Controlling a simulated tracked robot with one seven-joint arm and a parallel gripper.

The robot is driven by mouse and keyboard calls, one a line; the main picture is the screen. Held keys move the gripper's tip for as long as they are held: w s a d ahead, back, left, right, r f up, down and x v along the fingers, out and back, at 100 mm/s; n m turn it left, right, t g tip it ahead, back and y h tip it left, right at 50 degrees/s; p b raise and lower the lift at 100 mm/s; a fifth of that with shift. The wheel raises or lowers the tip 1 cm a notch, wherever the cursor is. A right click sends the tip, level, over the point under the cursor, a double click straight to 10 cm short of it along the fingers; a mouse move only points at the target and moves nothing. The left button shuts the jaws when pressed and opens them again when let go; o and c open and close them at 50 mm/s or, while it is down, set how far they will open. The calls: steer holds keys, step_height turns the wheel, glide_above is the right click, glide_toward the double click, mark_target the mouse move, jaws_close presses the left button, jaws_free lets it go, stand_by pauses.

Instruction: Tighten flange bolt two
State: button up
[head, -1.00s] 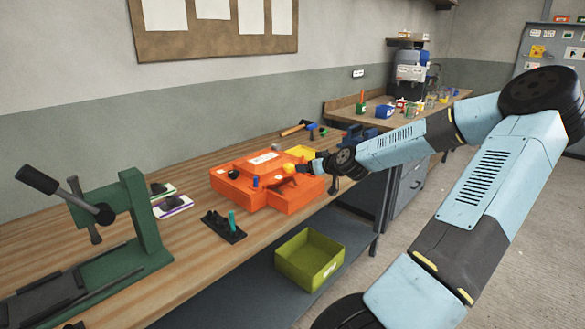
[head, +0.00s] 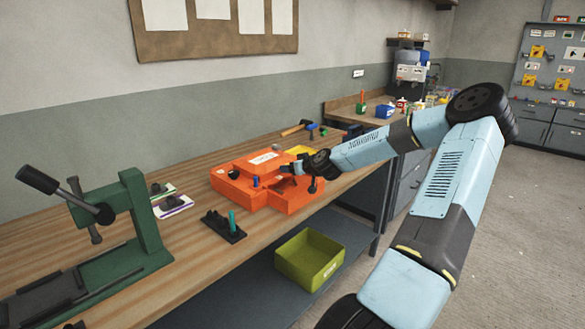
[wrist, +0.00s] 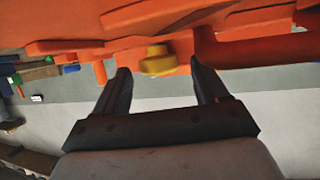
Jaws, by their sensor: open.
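The orange mould (head: 240,188) sits on the wooden workbench, with a blue bolt head (head: 255,182) and a dark knob (head: 233,174) on it. In the head view my gripper (head: 290,171) is over the mould's right part and hides what lies behind it. In the wrist view a yellow bolt head (wrist: 157,60) stands out from the orange mould (wrist: 250,45). My open gripper (wrist: 160,72) has it between the two fingertips, with a gap on each side. I cannot tell which bolt is number two.
A green press (head: 140,220) stands at the left. A black stand with a teal pin (head: 232,222) is in front of the mould. A hammer (head: 295,129) lies behind it. An olive bin (head: 310,260) is on the lower shelf.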

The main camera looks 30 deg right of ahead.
steer(key=c, duration=1.1)
steer(key=shift+o, duration=0.2)
steer(key=shift+a+m+h, duration=0.3)
steer(key=shift+m+h, duration=0.3)
steer(key=shift+h, duration=0.1)
steer(key=shift+d, duration=0.1)
steer(key=o, duration=1.1)
steer(key=shift+c, duration=0.2)
